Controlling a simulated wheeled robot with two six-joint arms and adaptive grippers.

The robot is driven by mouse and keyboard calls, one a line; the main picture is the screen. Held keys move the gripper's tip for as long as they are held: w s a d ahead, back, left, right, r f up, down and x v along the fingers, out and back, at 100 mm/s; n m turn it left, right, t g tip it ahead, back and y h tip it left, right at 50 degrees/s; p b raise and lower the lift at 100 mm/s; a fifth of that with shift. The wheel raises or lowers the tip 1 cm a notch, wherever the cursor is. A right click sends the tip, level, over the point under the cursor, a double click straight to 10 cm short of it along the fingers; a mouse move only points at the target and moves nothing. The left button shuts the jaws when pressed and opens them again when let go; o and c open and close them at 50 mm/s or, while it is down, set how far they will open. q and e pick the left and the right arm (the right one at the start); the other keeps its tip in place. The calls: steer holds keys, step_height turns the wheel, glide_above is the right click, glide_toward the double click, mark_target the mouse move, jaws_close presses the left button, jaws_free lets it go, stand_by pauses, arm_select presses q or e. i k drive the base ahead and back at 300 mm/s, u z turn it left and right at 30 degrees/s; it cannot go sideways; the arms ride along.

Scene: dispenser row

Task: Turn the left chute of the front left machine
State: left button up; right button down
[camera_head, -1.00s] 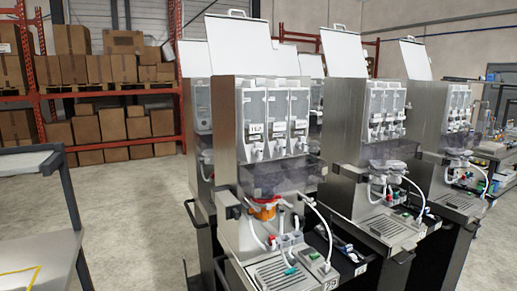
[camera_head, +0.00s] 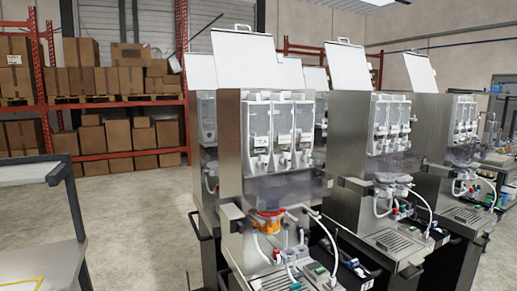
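Neither of my grippers shows in the head view.
A second machine (camera_head: 347,135) and a third (camera_head: 430,135) stand to the right. A grey table (camera_head: 35,260) stands at the left front. Red racks with cardboard boxes (camera_head: 80,52) line the back. Open floor (camera_head: 140,230) lies between the table and the machines.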

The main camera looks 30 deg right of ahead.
mark_target(261, 164)
steer(key=z, duration=2.5)
steer(key=i, duration=2.5)
steer(key=u, duration=1.8)
